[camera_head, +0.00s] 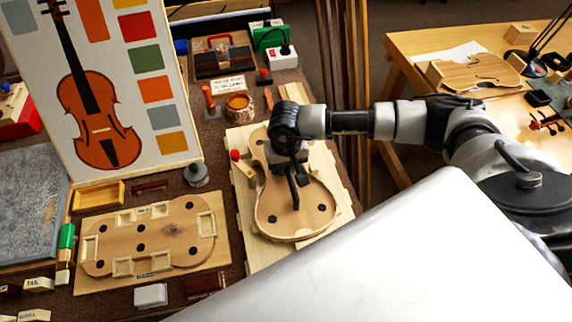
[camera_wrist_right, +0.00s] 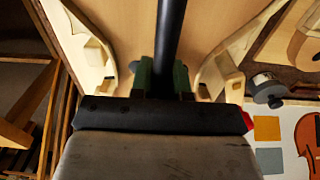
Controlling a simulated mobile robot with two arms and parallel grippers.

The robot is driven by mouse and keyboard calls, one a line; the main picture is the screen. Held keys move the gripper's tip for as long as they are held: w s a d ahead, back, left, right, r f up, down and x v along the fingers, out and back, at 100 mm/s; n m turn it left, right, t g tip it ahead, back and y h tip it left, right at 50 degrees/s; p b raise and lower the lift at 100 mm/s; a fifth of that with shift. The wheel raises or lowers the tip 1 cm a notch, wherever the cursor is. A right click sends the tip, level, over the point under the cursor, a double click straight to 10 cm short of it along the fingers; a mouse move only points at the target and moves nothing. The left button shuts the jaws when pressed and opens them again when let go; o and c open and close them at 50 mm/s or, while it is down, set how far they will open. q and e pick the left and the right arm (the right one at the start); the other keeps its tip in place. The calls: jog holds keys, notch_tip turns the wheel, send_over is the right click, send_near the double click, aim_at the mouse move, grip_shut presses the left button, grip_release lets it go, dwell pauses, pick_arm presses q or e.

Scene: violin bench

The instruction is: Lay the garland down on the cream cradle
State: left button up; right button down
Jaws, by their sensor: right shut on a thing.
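The garland (camera_head: 312,207), a pale violin-shaped rim with a wooden face and dark round spots showing inside, is over the cream cradle (camera_head: 262,258). The cradle is a pale board whose edges show around it. I cannot tell whether the garland touches the cradle. My right gripper (camera_head: 292,180) is above the garland's middle, pointing down. In the right wrist view, the gripper (camera_wrist_right: 163,78) is shut on a dark bar that runs along the garland, between its curved ribs (camera_wrist_right: 240,50). The arm hides part of the garland's upper end. My left gripper is not in view.
A tan violin-shaped board (camera_head: 165,238) with pale blocks lies to the left. A violin poster (camera_head: 120,60) stands behind it. A grey weight (camera_head: 196,175), a cup (camera_head: 239,106) and a red knob (camera_head: 235,155) are close by. Another bench (camera_head: 410,45) stands right.

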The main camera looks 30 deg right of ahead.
jog(key=c, duration=1)
grip_release()
notch_tip(320, 180, up, 11)
jog(key=shift+f+b, duration=0.1)
jog(key=shift+b, duration=0.85)
jog(key=shift+s, duration=0.1)
